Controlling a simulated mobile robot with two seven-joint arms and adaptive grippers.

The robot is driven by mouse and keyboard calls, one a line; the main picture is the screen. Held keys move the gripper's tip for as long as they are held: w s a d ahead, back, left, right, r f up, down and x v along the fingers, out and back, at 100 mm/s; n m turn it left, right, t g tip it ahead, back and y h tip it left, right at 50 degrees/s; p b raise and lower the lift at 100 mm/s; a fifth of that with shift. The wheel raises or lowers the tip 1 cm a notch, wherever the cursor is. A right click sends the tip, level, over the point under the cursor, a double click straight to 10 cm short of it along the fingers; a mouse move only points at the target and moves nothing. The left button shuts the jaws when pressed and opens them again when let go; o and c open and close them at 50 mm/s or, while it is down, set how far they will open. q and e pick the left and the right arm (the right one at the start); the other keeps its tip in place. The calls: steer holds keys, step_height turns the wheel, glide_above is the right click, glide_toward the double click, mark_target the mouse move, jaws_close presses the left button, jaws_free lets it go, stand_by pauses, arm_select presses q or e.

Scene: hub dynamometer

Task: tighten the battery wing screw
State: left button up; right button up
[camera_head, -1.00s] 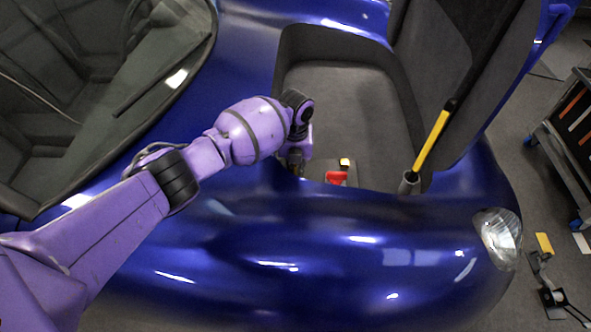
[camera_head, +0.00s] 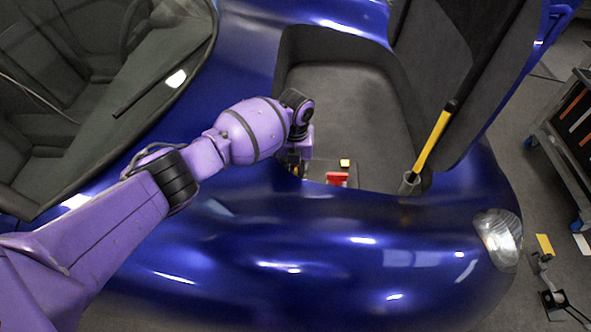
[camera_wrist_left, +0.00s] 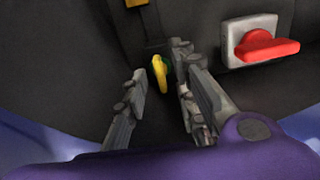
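In the head view my left gripper (camera_head: 294,170) reaches down into the front compartment and is mostly hidden by my own wrist and the blue body edge. My right gripper is not in view.
A red handle (camera_wrist_left: 268,46) on a pale plate (camera_wrist_left: 236,30) lies right of the fingers. The blue body edge (camera_head: 300,205) is close below the wrist. A yellow-and-black strut (camera_head: 432,140) stands right of the open compartment.

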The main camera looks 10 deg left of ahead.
mark_target(296, 173)
arm_select(q)
step_height(296, 173, up, 12)
stand_by(0.6)
